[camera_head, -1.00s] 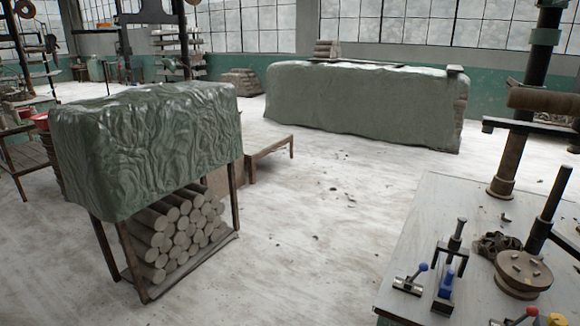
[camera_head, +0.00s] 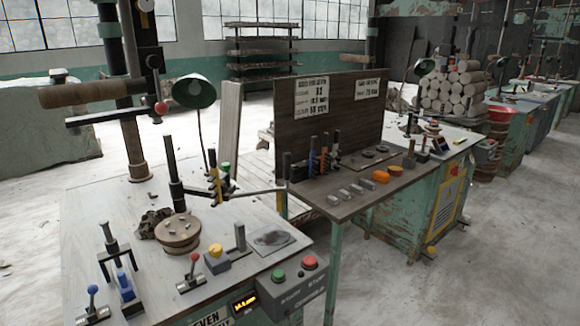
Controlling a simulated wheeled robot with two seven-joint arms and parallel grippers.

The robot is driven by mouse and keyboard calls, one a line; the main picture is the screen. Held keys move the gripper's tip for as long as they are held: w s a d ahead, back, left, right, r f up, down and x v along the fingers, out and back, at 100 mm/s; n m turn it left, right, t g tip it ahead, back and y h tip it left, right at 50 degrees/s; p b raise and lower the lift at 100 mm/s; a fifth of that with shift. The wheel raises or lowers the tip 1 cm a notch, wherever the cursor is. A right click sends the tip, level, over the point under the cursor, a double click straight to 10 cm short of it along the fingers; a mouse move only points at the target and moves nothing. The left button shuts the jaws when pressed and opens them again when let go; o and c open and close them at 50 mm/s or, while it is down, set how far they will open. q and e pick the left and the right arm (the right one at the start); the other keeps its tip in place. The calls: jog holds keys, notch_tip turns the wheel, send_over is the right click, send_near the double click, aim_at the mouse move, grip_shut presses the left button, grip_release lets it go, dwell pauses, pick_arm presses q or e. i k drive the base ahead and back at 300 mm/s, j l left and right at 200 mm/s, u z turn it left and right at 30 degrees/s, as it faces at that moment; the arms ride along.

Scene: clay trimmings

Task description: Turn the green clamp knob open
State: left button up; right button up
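A small green knob-like piece (camera_head: 225,167) shows at the back of the near workbench, beside an upright yellow-and-black part (camera_head: 214,186). It is too small to tell whether it is a clamp knob or how it is turned. A round green button (camera_head: 279,275) sits on the grey control box (camera_head: 290,290) at the bench's front, left of a red button (camera_head: 310,263). Neither of my grippers is in view.
The near bench (camera_head: 90,215) carries a round brown disc (camera_head: 178,232), a yellow knob (camera_head: 215,250), a red-ball lever (camera_head: 193,259) and a blue-ball lever (camera_head: 92,290). A lamp (camera_head: 194,91) stands behind. A narrow side table (camera_head: 335,205) adjoins at right.

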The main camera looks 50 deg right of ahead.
aim_at(226, 167)
jog(key=z, duration=1.15)
